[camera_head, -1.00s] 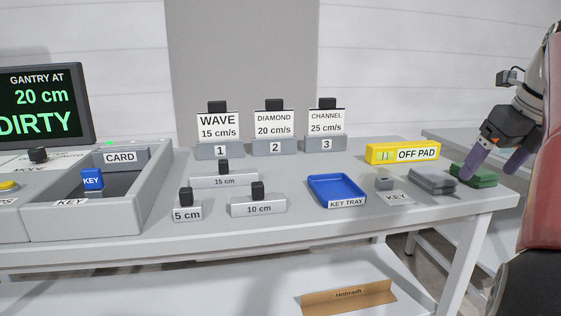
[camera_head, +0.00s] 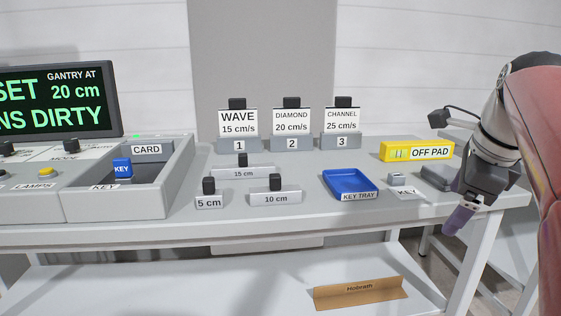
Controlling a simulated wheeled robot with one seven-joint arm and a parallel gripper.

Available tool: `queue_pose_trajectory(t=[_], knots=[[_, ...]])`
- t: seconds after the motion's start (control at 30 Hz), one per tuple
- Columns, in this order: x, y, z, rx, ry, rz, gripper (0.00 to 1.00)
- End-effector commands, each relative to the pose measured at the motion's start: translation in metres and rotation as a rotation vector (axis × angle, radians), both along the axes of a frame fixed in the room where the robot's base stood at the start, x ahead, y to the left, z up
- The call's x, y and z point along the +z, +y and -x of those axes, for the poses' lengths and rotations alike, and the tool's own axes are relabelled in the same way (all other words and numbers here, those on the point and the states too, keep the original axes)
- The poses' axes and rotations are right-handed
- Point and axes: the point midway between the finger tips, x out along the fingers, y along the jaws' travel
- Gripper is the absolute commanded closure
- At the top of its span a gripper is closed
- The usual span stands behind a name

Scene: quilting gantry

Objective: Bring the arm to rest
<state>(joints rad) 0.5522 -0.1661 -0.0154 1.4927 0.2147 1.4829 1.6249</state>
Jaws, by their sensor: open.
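My gripper (camera_head: 463,212) is at the right, in front of the table's right front edge. Its purple fingers point down and to the left, with nothing seen between them. My arm comes in from the right edge of the view. A dark grey block (camera_head: 436,178) on the table is partly hidden behind the gripper. The green block is not clearly visible behind my arm.
The table (camera_head: 330,216) holds a blue key tray (camera_head: 350,184), a yellow off pad (camera_head: 416,151), grey gauge blocks (camera_head: 275,197) and three numbered card stands (camera_head: 291,143). A console (camera_head: 130,206) with a blue key (camera_head: 122,168) is left. A cardboard piece (camera_head: 360,293) lies on the lower shelf.

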Motion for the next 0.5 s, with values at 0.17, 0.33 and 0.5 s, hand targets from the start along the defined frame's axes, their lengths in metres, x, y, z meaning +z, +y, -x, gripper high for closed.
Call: queue_pose_trajectory(t=[0.17, 0.33, 0.5], knots=[[-0.047, 0.062, 0.022, 0.524, -0.015, 0.233, 0.15], [-0.109, 0.114, 0.057, 1.114, -0.034, 0.51, 0.15], [-0.168, 0.146, 0.092, 1.616, -0.054, 0.758, 0.15]])
